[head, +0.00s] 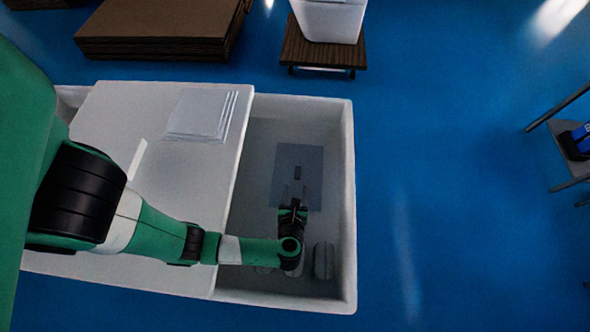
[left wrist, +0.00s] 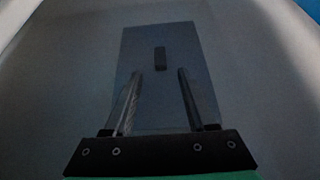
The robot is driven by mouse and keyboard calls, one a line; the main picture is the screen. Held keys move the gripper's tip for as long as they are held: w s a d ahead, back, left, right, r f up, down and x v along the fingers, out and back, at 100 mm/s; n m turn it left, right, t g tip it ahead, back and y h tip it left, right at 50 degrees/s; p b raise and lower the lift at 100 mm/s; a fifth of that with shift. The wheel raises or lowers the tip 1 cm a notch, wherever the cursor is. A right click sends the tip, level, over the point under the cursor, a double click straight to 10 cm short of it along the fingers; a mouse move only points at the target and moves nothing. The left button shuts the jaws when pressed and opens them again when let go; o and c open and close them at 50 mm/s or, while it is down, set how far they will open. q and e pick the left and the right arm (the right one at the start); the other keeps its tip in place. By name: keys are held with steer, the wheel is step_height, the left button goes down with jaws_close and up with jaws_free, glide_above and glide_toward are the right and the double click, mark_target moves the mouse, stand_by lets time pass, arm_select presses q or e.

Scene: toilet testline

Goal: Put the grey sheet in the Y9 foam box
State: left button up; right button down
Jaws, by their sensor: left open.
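A grey sheet (head: 311,165) with a small dark block-shaped part (head: 297,172) on it lies inside the white foam box (head: 347,190). My left gripper (head: 294,190) reaches down into the box at the sheet's near edge. In the left wrist view the sheet (left wrist: 165,50) is ahead of the open fingers (left wrist: 160,72), with the dark part beyond and between the fingertips. Nothing is held between the fingers. I cannot tell whether the fingers touch the sheet. No Y9 label is readable. My right gripper is not in view.
A white lid or board (head: 110,115) covers the box's left part, with a stack of pale sheets (head: 197,113) on it. A grey cylinder-like object (head: 323,261) stands in the box's near end. Brown boards (head: 160,20) and a cart (head: 322,55) are behind.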

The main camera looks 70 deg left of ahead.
arm_select(q)
steer(key=shift+v, duration=1.35)
